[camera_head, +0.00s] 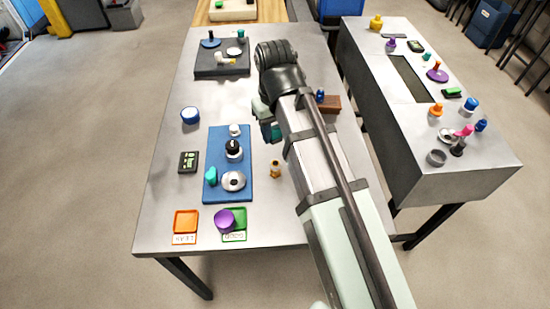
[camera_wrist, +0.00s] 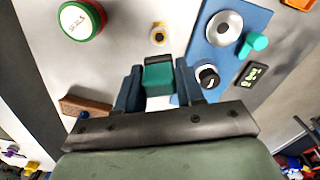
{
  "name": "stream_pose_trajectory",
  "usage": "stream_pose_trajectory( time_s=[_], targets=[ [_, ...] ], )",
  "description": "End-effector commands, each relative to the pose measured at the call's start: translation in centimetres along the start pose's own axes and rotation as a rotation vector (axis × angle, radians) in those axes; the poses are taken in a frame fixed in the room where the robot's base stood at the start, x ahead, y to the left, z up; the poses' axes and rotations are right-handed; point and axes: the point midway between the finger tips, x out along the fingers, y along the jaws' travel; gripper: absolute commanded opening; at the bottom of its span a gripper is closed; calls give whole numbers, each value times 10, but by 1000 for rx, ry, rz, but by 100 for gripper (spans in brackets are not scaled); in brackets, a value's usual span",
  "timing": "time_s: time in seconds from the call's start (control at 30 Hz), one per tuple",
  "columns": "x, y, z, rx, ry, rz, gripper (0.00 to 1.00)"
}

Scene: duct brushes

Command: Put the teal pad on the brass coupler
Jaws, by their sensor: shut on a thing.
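My gripper (camera_wrist: 158,88) is shut on the teal pad (camera_wrist: 158,76), which sits between its two dark blue fingers in the wrist view. In the head view the teal pad (camera_head: 276,132) shows only partly beside my arm. The brass coupler (camera_head: 275,170) stands upright on the grey table, just right of the blue mat. In the wrist view the brass coupler (camera_wrist: 158,35) lies just beyond the pad, with a ring-like top and dark centre. The pad is apart from it in that view. How high the pad is held is hard to tell.
The blue mat (camera_head: 215,194) bears a silver disc (camera_head: 233,181), a teal piece (camera_head: 211,175) and a black-topped knob (camera_head: 233,148). A brown block (camera_head: 329,104) and a red-green round item (camera_wrist: 82,20) are nearby. Orange (camera_head: 186,221) and green trays are at the front.

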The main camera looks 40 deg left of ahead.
Motion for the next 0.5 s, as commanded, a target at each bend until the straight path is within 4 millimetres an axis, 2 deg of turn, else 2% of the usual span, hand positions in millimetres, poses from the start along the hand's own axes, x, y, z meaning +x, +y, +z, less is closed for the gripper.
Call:
stream_pose_trajectory(
  time_s=[0.33, 0.5],
  targets=[
    [47, 0, 1, 1, -2, 0, 8],
    [58, 0, 0, 1, 0, 0, 8]
  ],
)
